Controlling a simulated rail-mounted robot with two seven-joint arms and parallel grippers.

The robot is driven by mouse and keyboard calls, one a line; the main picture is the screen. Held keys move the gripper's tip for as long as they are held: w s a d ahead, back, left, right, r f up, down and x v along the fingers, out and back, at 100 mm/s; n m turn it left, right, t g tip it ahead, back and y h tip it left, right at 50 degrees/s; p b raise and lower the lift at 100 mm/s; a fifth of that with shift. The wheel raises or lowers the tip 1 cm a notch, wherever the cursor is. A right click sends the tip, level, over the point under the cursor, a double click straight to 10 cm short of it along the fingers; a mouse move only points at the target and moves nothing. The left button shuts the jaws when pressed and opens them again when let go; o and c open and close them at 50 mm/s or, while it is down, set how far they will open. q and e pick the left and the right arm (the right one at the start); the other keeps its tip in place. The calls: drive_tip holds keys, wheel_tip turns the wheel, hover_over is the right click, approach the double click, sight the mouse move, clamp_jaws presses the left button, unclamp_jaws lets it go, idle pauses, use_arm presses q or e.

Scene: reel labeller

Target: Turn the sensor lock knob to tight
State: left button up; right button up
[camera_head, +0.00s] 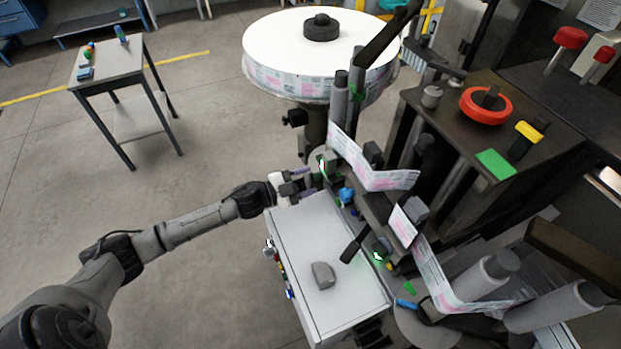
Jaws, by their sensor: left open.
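My left gripper (306,181) reaches in from the left and is open, with its fingers pointing right toward the labeller. It is above the far end of the white cabinet top. A small blue knob (346,195) sits on the labeller just right of the fingertips, apart from them. It may be the sensor lock knob, but its marking and turn position are too small to read. A dark part with a green light (322,163) is close beside the fingers, near the label web (372,177). My right gripper is not in view.
The white cabinet (310,235) carries a grey block (323,275). A large label reel (285,60) stands behind the gripper. A dark panel with a red-ringed knob (486,104) is at the right. A small table (108,66) stands far left; the floor between is clear.

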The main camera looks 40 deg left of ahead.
use_arm(q)
drive_tip(key=shift+w+d, duration=0.3)
drive_tip(key=shift+w, duration=0.35)
